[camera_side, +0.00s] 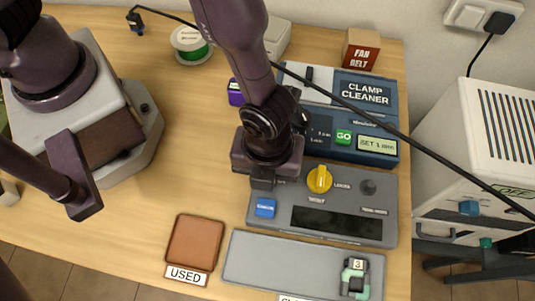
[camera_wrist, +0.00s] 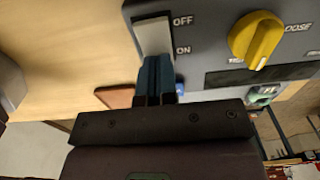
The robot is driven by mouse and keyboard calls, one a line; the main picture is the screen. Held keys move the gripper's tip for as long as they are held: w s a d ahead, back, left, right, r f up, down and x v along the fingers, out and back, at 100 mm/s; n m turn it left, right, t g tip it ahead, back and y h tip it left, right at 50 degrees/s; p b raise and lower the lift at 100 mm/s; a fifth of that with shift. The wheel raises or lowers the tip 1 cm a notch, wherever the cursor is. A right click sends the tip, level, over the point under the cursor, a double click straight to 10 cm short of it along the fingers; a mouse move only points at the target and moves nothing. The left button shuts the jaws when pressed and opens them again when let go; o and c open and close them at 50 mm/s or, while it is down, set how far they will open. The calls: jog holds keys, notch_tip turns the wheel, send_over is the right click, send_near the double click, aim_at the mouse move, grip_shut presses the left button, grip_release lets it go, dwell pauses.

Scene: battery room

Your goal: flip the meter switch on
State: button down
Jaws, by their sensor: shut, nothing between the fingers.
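The meter (camera_side: 378,205) is a grey box with a yellow knob (camera_side: 319,179), a blue button (camera_side: 265,208) and a dark display. In the wrist view, the meter (camera_wrist: 205,52) shows a pale rocker switch (camera_wrist: 153,36) at its left side, with OFF printed by its upper end and ON by its lower end. I cannot tell which way the rocker is tipped. My gripper (camera_wrist: 157,72) is shut and empty, its blue-grey fingertips at the ON end of the switch; contact is unclear. In the side view, my gripper (camera_side: 262,184) hides the switch at the meter's upper left.
The clamp cleaner (camera_side: 366,90) stands behind the meter. A grey tray (camera_side: 275,262) with a teal clamp (camera_side: 355,277) lies in front. A brown USED pad (camera_side: 195,243) lies to the left. A black cable crosses the side view. Bare tabletop lies left of the meter.

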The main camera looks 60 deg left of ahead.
jog(key=shift+d+f, duration=0.15)
jog(key=shift+f, duration=0.3)
dwell(0.3)
jog(key=shift+w+a+r, duration=0.2)
jog(key=shift+w+a, duration=0.35)
jog(key=shift+a, duration=0.15)
jog(key=shift+r, duration=0.1)
notch_tip(320, 180, up, 14)
jog(key=shift+s+d+r, duration=0.2)
jog(key=shift+d, duration=0.2)
jog(key=shift+w+a+r+g+h, duration=0.1)
jog(key=shift+w+a+g+h, duration=0.3)
jog(key=shift+a, duration=0.15)
